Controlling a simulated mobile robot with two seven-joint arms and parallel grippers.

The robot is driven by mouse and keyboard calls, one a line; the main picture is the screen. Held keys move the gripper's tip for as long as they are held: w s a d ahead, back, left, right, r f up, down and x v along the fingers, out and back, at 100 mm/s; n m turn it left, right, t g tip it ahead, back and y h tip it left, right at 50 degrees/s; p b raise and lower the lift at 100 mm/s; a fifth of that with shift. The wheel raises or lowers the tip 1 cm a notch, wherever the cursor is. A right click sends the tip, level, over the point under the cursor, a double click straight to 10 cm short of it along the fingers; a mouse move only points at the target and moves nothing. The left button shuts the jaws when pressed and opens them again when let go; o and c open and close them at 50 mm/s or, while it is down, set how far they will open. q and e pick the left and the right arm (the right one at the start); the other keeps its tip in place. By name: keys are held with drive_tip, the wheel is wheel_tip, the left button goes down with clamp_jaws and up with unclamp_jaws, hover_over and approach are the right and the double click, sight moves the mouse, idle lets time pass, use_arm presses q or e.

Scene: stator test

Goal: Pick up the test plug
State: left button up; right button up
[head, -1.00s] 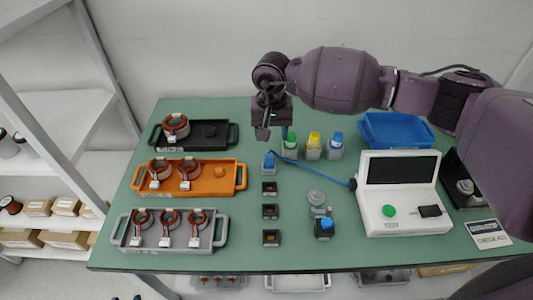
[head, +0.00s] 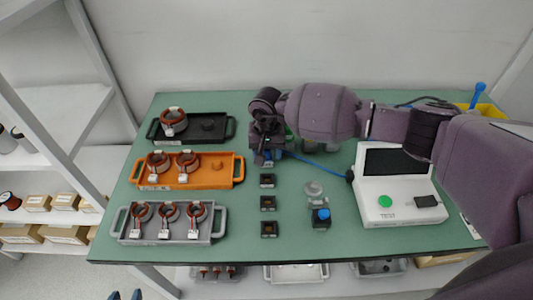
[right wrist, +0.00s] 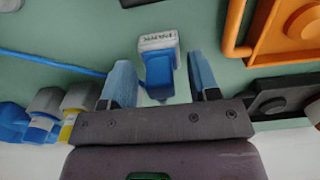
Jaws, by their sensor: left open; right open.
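The test plug (right wrist: 159,68) is a blue block with a white labelled end, standing on the green table. In the right wrist view it shows between the two blue fingertips of my right gripper (right wrist: 160,80), with gaps at both sides. The right gripper (head: 266,158) is open and over the plug's place in the head view, where arm and gripper mostly hide the plug. A blue cable (head: 318,169) runs from there to the white tester (head: 400,205).
Grey (head: 130,235), orange (head: 226,181) and black (head: 208,140) trays stand on the left, several holding copper stators. Small black sockets (head: 268,204) line up below the plug. A blue-topped button (head: 321,217) stands before the tester. Bottles are partly hidden behind my right arm.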

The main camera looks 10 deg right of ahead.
drive_tip(key=c, duration=0.7)
drive_tip(key=shift+c, duration=1.4)
use_arm(q)
drive_tip(key=shift+s+f, duration=0.15)
drive_tip(key=shift+s, duration=0.15)
use_arm(e)
drive_tip(key=shift+r, duration=0.1)
